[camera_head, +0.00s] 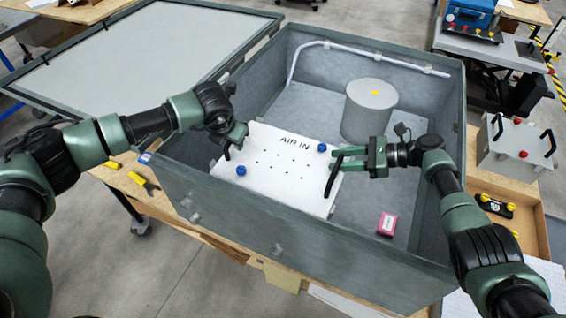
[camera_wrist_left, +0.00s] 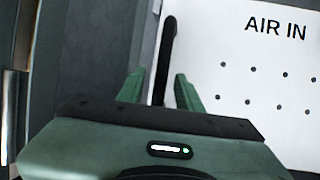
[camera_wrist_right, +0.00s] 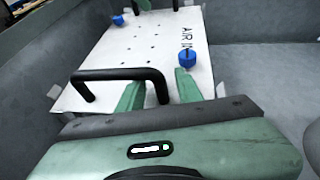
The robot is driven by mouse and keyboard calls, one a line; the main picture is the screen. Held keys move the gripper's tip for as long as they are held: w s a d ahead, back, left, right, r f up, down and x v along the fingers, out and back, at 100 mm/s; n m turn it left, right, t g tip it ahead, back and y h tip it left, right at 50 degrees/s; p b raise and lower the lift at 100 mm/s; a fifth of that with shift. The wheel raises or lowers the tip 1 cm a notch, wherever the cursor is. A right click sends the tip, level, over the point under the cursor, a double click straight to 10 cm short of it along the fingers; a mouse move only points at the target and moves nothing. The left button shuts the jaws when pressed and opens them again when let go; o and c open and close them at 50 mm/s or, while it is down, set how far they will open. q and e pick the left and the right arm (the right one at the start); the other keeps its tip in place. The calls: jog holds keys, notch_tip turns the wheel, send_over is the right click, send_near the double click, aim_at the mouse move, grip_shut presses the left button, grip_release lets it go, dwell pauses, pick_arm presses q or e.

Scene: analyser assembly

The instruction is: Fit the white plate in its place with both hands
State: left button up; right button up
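The white plate (camera_head: 270,185), marked AIR IN, lies inside the large grey-green box (camera_head: 300,245), toward its front left. It has two blue knobs (camera_head: 241,170) and a black handle at each side. My left gripper (camera_head: 236,140) is at the left handle (camera_wrist_left: 166,50); in the left wrist view that handle stands between the open fingers with gaps. My right gripper (camera_head: 337,158) is at the right handle (camera_wrist_right: 120,75); in the right wrist view its near end lies between the open fingers. I cannot tell whether the plate is fully seated.
A grey cylinder (camera_head: 369,110) stands in the box behind my right gripper. A pink box (camera_head: 387,224) lies on the box floor at the right. A white pipe (camera_head: 345,50) runs along the back wall. A framed lid panel (camera_head: 140,65) lies at the left.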

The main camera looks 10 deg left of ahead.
pick_arm(q)
jog(key=shift+r, duration=0.1)
jog(key=v, duration=1.1)
jog(key=shift+s+r, duration=0.2)
jog(key=shift+r, duration=0.15)
pick_arm(e)
jog(key=v, duration=1.2)
pick_arm(q)
jog(key=shift+d, duration=0.15)
